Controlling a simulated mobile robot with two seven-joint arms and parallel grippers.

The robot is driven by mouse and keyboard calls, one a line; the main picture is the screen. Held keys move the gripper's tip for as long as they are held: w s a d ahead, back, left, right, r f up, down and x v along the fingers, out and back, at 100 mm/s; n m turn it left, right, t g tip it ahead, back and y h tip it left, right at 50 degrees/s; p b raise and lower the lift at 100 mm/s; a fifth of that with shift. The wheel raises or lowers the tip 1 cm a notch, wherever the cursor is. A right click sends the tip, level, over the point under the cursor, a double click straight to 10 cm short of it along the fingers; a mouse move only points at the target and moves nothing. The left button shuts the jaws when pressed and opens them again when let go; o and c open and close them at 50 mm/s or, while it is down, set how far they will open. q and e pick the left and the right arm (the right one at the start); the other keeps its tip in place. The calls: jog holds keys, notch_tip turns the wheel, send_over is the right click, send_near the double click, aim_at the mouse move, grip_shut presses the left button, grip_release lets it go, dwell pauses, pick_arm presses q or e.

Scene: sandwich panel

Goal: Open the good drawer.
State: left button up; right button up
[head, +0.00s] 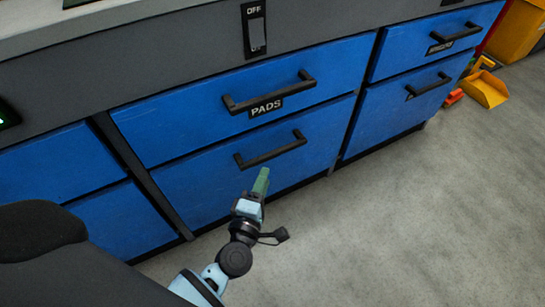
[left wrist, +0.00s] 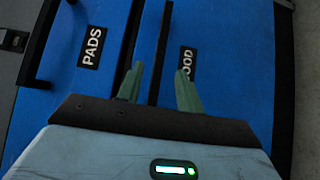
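The good drawer (head: 215,195) is the lower blue drawer under the one labelled PADS, and it looks shut. In the left wrist view its label (left wrist: 186,61) reads "OOD", the rest hidden. Its dark bar handle (head: 270,150) also shows in the left wrist view (left wrist: 162,50). My left gripper (head: 262,178) is open, with green fingers pointing at the drawer front just below the handle in the head view. In the left wrist view the handle's end appears between the two fingertips (left wrist: 158,82); I cannot tell whether they touch it. My right gripper is not in view.
The PADS drawer (head: 180,120) with its handle (head: 270,92) is directly above and shut. More blue drawers (head: 395,115) stand at the right. An OFF switch (head: 255,28) is on the grey panel above. A yellow bin (head: 485,89) lies at the far right. The floor in front is clear.

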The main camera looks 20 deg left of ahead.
aim_at(273, 157)
pick_arm(q)
jog(key=w, duration=0.4)
jog(key=w+b, duration=0.1)
jog(key=w, duration=0.2)
jog(key=shift+w+a, duration=0.1)
jog(key=shift+a, duration=0.3)
grip_shut()
